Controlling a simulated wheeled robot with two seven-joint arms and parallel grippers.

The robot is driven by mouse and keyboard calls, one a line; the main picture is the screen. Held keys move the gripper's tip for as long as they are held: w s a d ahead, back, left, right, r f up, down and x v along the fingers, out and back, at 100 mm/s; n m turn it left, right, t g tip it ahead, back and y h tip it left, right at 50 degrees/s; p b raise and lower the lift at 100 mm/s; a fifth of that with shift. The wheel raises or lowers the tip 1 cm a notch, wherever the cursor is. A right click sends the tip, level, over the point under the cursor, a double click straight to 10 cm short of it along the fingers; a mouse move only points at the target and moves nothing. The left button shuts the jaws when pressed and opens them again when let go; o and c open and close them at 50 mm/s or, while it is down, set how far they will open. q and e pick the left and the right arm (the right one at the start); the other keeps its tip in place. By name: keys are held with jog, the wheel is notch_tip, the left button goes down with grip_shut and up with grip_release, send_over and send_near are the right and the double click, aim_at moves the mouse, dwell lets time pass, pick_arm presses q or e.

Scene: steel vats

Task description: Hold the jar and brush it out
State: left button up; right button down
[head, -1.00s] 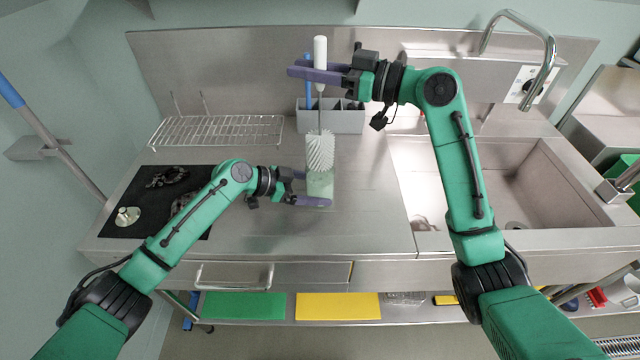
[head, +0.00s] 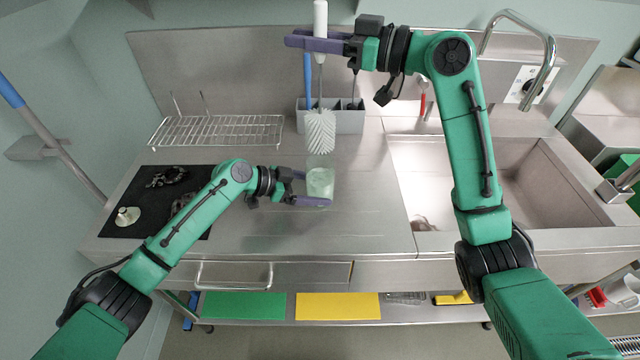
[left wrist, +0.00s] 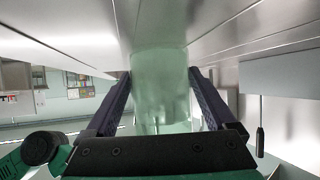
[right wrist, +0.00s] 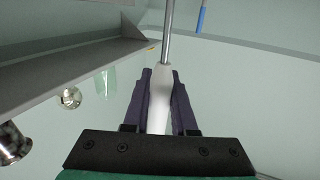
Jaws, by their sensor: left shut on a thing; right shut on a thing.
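The jar (head: 320,184) is a pale green, see-through vessel on the steel worktop. My left gripper (head: 312,188) is shut on the jar from its left side; the left wrist view shows the jar (left wrist: 160,85) between both fingers. The brush (head: 320,130) has white bristles, a thin metal shaft and a white handle. My right gripper (head: 305,43) is shut on the handle and holds the brush upright, bristles down. The bristle head is above the jar, its lower end close to the jar's rim. The handle (right wrist: 160,95) also shows in the right wrist view.
A grey divided holder (head: 345,120) with a blue-handled tool stands behind the brush. A wire rack (head: 215,131) and a black mat (head: 140,225) with small parts lie to the left. The sink (head: 480,185) and its tap are at right. Worktop around the jar is clear.

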pick_arm(q)
jog(key=o, duration=0.7)
jog(key=v, duration=1.2)
jog(key=shift+a+f, duration=0.1)
jog(key=shift+f, duration=0.1)
